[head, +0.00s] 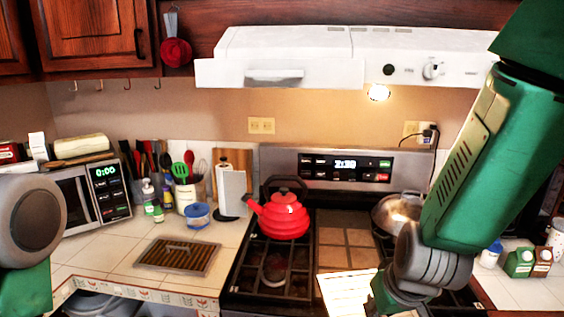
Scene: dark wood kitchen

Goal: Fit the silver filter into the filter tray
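A flat rectangular panel with slats and a small grey handle (178,256) lies on the tiled counter at the left; it may be the silver filter, but I cannot be sure. A pale, bright lined panel (345,293) shows at the bottom centre, over the stove front beside my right gripper (378,298); I cannot tell whether it is held. The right gripper is low at the bottom edge, its fingers mostly hidden by my wrist and the frame edge. My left arm shows at the left edge, with its gripper out of view. I cannot identify the filter tray with certainty.
A white range hood (290,55) with a silver front handle (274,77) hangs above the stove. A red kettle (283,217) and a metal pan (398,212) stand on the stove. A microwave (97,190) and utensils line the back left; counter around the slatted panel is clear.

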